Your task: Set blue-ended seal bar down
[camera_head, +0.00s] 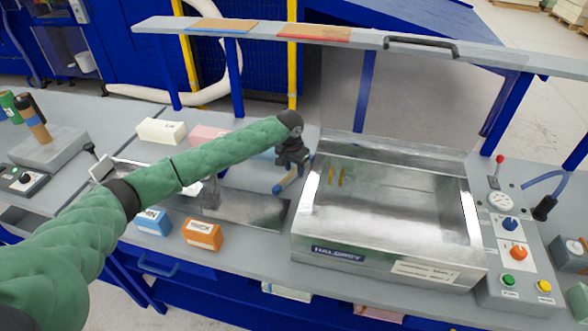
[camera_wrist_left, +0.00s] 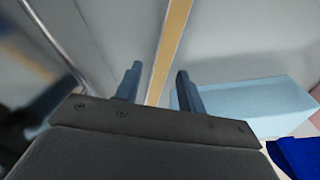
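My left gripper (camera_head: 292,160) is at the left edge of the open steel chamber (camera_head: 390,262). The blue-ended seal bar (camera_head: 287,184) slants under the gripper beside the chamber; its blue lower end shows and the gripper hides part of it. In the left wrist view, a tan strip (camera_wrist_left: 172,45), seemingly the bar, runs between the two fingers (camera_wrist_left: 160,78). Grey shows on both sides of the strip, so the fingers look open around or above it. I cannot tell whether the bar rests on something. My right gripper is not in view.
A control panel (camera_head: 512,230) stands right of the chamber, and a shelf (camera_head: 365,37) crosses behind. Blue (camera_head: 153,221) and orange (camera_head: 202,234) boxes sit front left; a white box (camera_head: 161,130) sits farther back. In the wrist view, a pale blue block (camera_wrist_left: 250,103) lies right of the fingers.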

